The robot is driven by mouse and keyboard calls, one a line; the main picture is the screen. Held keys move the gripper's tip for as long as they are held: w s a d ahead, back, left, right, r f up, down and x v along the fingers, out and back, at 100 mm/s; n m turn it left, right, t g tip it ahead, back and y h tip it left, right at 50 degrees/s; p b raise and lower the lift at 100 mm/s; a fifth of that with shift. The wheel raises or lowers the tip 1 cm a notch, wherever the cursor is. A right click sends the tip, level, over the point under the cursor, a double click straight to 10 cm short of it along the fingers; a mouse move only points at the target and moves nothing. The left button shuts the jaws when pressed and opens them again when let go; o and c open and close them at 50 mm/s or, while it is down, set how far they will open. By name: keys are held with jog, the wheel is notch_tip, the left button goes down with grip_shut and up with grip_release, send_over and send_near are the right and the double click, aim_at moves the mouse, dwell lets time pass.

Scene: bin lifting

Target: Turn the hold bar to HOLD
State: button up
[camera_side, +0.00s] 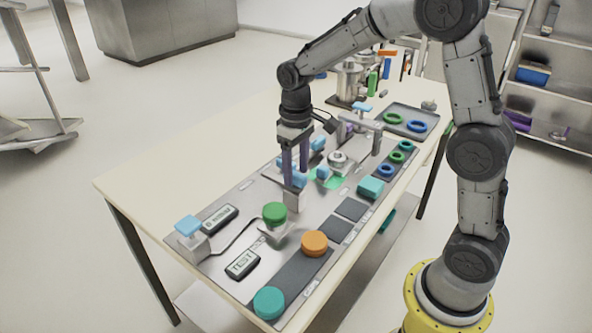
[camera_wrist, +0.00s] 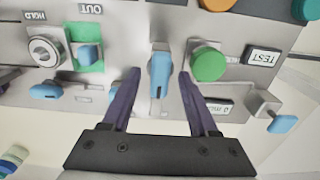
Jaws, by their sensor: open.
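My gripper (camera_side: 295,176) is open, with its purple fingers pointing down at the panel. In the wrist view, my gripper (camera_wrist: 160,76) has its fingertips on either side of a blue bar (camera_wrist: 161,72), apart from it as far as I can see. In the side view, the blue bar (camera_side: 298,181) is partly hidden by the fingers, on a grey metal block (camera_side: 292,201). The word HOLD (camera_wrist: 20,17) is printed upside down at the wrist view's upper left, above a round metal dial (camera_wrist: 44,50). I cannot tell for certain which part is the hold bar.
A green knob (camera_wrist: 208,62) is close beside one finger. A blue piece (camera_wrist: 88,56) sits on a green patch near the OUT label. Blue levers (camera_side: 188,226), an orange knob (camera_side: 314,243) and a teal knob (camera_side: 268,303) stand on the panel. A ring tray (camera_side: 428,113) lies behind.

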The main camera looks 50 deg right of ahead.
jog(key=shift+f, duration=0.35)
grip_shut()
jog(key=shift+r, duration=0.1)
dwell(1.1)
